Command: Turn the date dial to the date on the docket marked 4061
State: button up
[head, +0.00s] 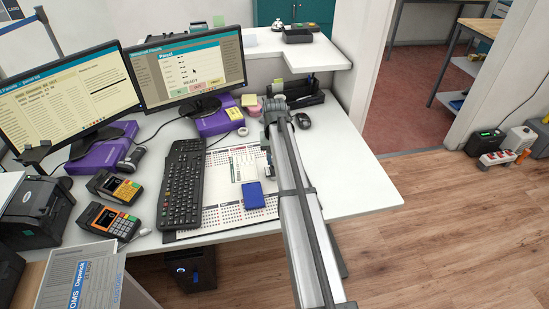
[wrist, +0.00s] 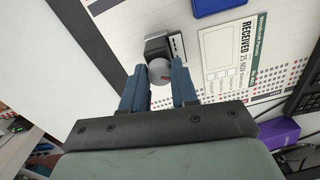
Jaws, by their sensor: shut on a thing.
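In the wrist view, a rounded grey knob (wrist: 158,70) with a small red mark sits on a small black device with a white marked strip (wrist: 177,46); it looks like the date dial. My gripper (wrist: 158,80) has its two blue fingers on either side of this knob and is shut on it. A white docket (wrist: 222,60) lies beside the device, printed "RECEIVED" and a date that seems to read 25 NOV. I cannot read the number 4061 on it. In the head view, my gripper (head: 267,148) is at the docket's right edge (head: 243,164), and my arm hides most of the device.
A blue pad (head: 253,195) lies on the calendar desk mat (head: 222,216), near the docket. A black keyboard (head: 183,184) is to the left, with two card terminals (head: 107,220) beyond. A mouse (head: 303,120) and sticky notes (head: 249,101) lie behind. The desk right of my arm is clear.

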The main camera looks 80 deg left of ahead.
jog(key=m, duration=0.6)
dwell(0.4)
jog(key=o, duration=0.7)
jog(key=shift+o, duration=0.2)
jog(key=shift+r, duration=0.1)
jog(key=shift+r, duration=3.4)
